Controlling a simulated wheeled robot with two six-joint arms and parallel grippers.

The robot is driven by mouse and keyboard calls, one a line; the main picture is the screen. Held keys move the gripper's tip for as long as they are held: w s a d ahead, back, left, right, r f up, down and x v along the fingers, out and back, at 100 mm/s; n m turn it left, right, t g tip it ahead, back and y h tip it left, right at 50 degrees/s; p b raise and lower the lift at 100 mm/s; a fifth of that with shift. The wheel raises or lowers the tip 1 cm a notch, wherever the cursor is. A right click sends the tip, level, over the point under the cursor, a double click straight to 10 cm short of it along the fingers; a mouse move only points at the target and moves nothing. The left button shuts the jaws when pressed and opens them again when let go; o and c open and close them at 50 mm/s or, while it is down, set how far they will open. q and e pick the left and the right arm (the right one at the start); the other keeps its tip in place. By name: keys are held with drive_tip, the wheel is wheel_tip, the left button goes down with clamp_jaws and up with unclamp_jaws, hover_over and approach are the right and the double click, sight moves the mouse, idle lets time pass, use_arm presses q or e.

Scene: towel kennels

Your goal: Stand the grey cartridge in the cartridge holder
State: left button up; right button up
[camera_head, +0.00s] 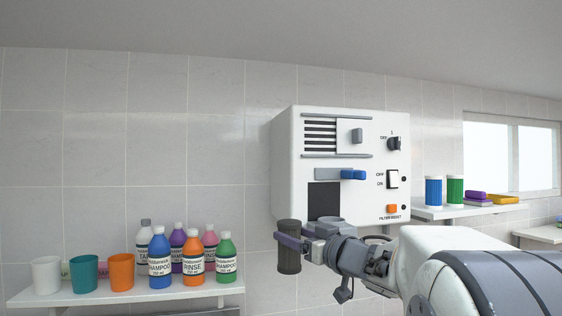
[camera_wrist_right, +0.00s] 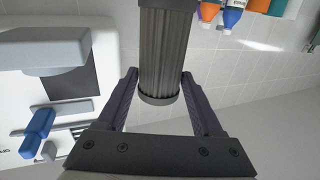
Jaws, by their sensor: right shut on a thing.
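The dark grey ribbed cartridge (camera_head: 289,260) is in my right gripper (camera_head: 287,241), upright or nearly so, in front of the lower left corner of the white wall unit. In the right wrist view the cartridge (camera_wrist_right: 165,50) sits between the two fingers of my right gripper (camera_wrist_right: 162,88), which are shut on it. A blue cartridge (camera_head: 433,191) and a green cartridge (camera_head: 455,190) stand on the right shelf. I cannot make out the cartridge holder for certain. My left gripper is not in view.
The white wall unit (camera_head: 290,170) has a dark opening (camera_head: 324,199), a blue-ended lever (camera_head: 353,174), switches and an orange button (camera_head: 392,209). The left shelf (camera_head: 130,294) carries cups and several bottles. The right shelf (camera_head: 470,212) also holds folded cloths (camera_head: 478,197).

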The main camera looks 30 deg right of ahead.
drive_tip(key=s+d+r+m+h+p, duration=0.25)
drive_tip(key=s+d+r+p, duration=0.35)
drive_tip(key=d+r+p, duration=0.5)
use_arm(q)
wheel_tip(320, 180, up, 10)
drive_tip(key=b, duration=0.4)
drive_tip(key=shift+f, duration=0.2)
use_arm(e)
drive_tip(key=shift+n+h, duration=0.25)
drive_tip(key=shift+w+d+f, duration=0.5)
drive_tip(key=shift+w+d, duration=0.15)
drive_tip(key=shift+w, duration=1.05)
drive_tip(key=shift+w+d+f, duration=0.45)
drive_tip(key=shift+w+d, duration=0.15)
drive_tip(key=shift+w, duration=1.05)
drive_tip(key=shift+w+d+f, duration=0.5)
drive_tip(key=shift+w+d, duration=0.15)
drive_tip(key=shift+w, duration=1.05)
drive_tip(key=o, duration=1.5)
drive_tip(key=shift+s, duration=0.1)
